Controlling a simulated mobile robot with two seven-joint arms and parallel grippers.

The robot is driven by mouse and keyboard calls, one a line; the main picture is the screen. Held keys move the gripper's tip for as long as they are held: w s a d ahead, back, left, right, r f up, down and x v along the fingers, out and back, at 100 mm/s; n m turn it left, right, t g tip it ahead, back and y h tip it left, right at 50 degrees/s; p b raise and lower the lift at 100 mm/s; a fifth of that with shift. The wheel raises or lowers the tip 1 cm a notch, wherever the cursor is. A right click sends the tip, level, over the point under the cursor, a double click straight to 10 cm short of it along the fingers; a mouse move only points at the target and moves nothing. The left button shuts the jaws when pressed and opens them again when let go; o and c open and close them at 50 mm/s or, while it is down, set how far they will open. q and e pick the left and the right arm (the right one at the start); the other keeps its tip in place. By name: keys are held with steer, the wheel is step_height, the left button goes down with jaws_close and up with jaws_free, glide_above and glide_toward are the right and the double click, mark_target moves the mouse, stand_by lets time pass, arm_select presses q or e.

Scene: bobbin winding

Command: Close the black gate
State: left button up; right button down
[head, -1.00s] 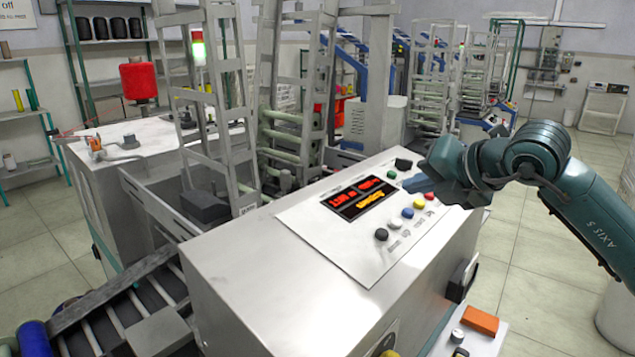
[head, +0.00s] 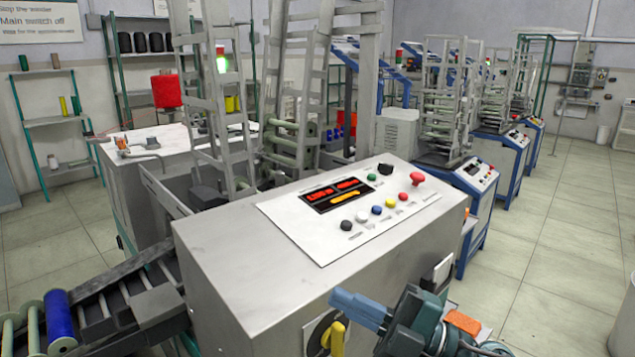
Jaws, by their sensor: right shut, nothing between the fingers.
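I cannot make out for certain which part is the black gate. Two pale grey ladder-like frames, the left one (head: 208,90) and the right one (head: 292,95), stand upright behind the grey control cabinet (head: 235,255), leaning apart at an angle. A dark block (head: 208,195) sits low at the foot of the left frame. My right gripper (head: 342,300) is low at the cabinet's front face, its blue-grey fingers together and empty. It is just above and right of a yellow rotary handle (head: 333,338); whether they touch I cannot tell. My left gripper is out of view.
The sloping panel (head: 345,215) carries a red display, coloured buttons and a red mushroom button (head: 417,179). A roller conveyor (head: 110,305) with a blue spool (head: 60,320) runs at the lower left. Open tiled floor (head: 560,240) lies to the right.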

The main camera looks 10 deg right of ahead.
steer(key=s+d+f+m+t+h, duration=0.2)
steer(key=d+f+m+t+h, duration=0.1)
steer(key=f+m+h, duration=0.55)
steer(key=s+d+f+m+t+h, duration=0.25)
steer(key=f+m+h, duration=0.25)
steer(key=f+m, duration=0.65)
steer(key=s+a+f+m+g, duration=0.1)
steer(key=s+f+m+g, duration=0.2)
steer(key=s+f, duration=0.4)
steer(key=shift+s+a+f+g+h, duration=0.25)
steer(key=shift+s+f+g+h, duration=0.15)
steer(key=shift+g+h, duration=0.05)
